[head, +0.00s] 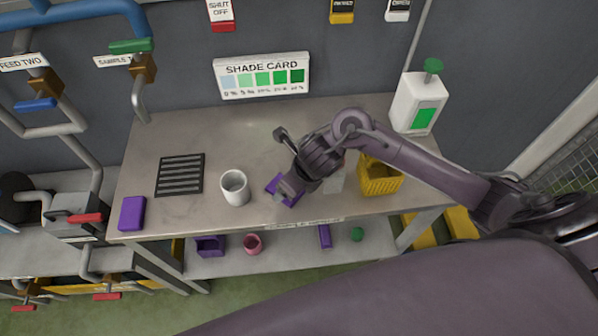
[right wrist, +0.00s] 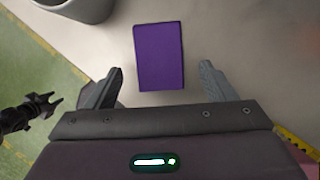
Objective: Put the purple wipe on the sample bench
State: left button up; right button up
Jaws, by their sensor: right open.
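A flat purple rectangle, which looks like the purple wipe (head: 274,183), lies on the grey bench (head: 200,140) right of the white mug. My right gripper (head: 285,194) is over it, pointing down and covering part of it. In the right wrist view, the wipe (right wrist: 159,55) lies flat ahead of and partly between the fingers of my right gripper (right wrist: 162,72), which are apart and hold nothing. Another purple block (head: 132,213) lies at the bench's front left corner. The label on the bench's front edge is too small to read. My left gripper is not identifiable.
A white mug (head: 235,188) and a dark slatted mat (head: 180,175) stand left of my gripper. A yellow basket (head: 381,178) and a white bottle (head: 416,104) are to the right. A lower shelf (head: 285,255) holds several small items. Pipes (head: 90,155) flank the left.

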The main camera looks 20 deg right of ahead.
jog(key=p+v, duration=0.1)
jog(key=v, duration=0.8)
